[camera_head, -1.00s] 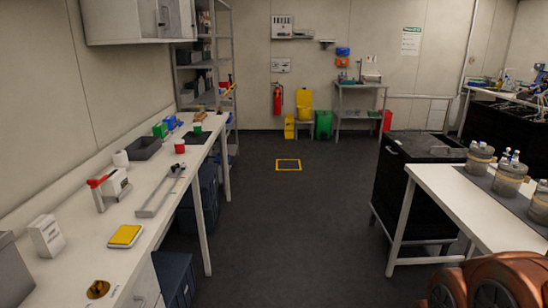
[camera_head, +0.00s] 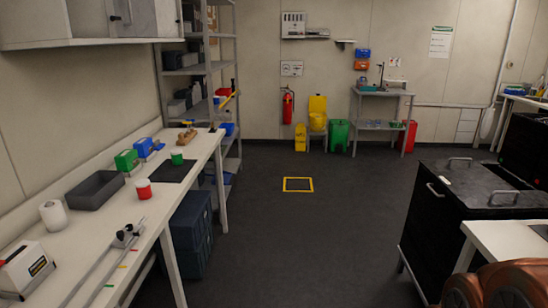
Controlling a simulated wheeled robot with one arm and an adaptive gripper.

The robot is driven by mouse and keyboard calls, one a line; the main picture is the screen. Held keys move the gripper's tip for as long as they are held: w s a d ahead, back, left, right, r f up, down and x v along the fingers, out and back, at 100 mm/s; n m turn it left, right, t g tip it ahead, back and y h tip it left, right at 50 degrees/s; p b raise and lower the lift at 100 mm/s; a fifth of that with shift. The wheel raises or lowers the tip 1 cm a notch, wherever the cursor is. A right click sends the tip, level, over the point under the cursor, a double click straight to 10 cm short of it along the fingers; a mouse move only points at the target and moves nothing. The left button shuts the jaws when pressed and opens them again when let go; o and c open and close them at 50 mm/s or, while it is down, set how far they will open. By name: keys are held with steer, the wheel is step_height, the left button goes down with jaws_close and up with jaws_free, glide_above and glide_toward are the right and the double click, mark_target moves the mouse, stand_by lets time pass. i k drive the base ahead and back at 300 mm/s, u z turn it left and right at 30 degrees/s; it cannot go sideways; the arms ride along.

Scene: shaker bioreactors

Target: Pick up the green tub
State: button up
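A small green tub (camera_head: 177,157) with a pale rim stands upright on a dark mat (camera_head: 163,173) near the far end of the left workbench. A similar red tub (camera_head: 143,189) stands nearer to me, beside the mat. My gripper is not in view. Copper-coloured rounded parts, which look like my own arm, show at the bottom right, far from the green tub.
The white workbench (camera_head: 120,228) also holds a grey tray (camera_head: 95,190), a green box (camera_head: 126,160), a paper roll (camera_head: 53,217) and a metal rail tool (camera_head: 105,262). A black cabinet (camera_head: 440,230) stands right. The floor (camera_head: 290,240) between is clear.

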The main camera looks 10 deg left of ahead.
mark_target(176, 154)
steer(key=u, duration=0.35)
steer(key=i, duration=1.7)
steer(key=u, duration=1.5)
steer(key=i, duration=1.4)
steer(key=u, duration=0.75)
